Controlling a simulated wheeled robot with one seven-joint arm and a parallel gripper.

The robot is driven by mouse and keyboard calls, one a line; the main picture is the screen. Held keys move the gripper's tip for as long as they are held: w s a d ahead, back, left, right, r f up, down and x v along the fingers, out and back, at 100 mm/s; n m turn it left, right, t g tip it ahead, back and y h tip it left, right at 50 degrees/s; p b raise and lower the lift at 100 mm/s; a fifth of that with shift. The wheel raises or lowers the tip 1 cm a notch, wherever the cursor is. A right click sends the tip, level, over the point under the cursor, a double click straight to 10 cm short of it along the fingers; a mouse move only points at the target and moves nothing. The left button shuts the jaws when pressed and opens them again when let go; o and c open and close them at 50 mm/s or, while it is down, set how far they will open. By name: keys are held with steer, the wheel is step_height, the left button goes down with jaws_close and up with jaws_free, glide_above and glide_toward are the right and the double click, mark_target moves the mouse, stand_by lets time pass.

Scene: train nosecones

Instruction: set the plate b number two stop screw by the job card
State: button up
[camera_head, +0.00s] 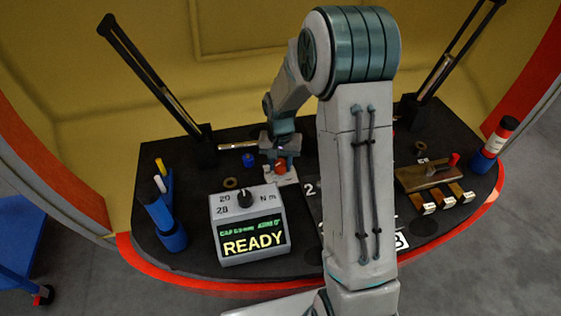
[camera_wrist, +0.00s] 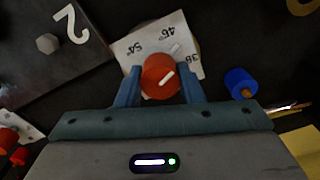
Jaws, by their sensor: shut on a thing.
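My gripper (camera_head: 281,156) is shut on an orange-red knob (camera_wrist: 158,88), with a blue finger on each side of it in the wrist view. The knob carries a white line pointing to the upper right. It sits on a pale dial card (camera_wrist: 130,50) printed 54°, 46° and a partly cut 38. A short white mark lies on the card just above the knob. The knob also shows below my gripper in the head view (camera_head: 281,168). A dark plate (camera_wrist: 30,85) marked 2, with a hex bolt (camera_wrist: 47,43), lies to the left. My arm hides much of the bench middle.
A grey box (camera_head: 250,228) reads READY and has a black dial marked 20 and 28 N m. A blue cylinder (camera_wrist: 240,82) stands right of the knob. A brown block with tagged pieces (camera_head: 425,178) is at right. Blue holders (camera_head: 165,222) and dark posts (camera_head: 201,148) edge the bench.

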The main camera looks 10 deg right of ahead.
mark_target(280, 163)
steer(key=n+p, duration=0.1)
steer(key=n, duration=0.4)
steer(key=shift+r+n, duration=0.1)
steer(key=shift+n, duration=0.2)
steer(key=n+p, duration=0.1)
steer(key=n, duration=0.3)
steer(key=n+p, duration=0.3)
steer(key=n, duration=0.2)
steer(key=shift+n, duration=0.4)
steer(key=shift+n+p, duration=1)
steer(key=shift+n, duration=1.3)
steer(key=o, duration=1)
step_height(280, 163, up, 14)
steer(key=p, duration=0.1)
steer(key=shift+p, duration=0.3)
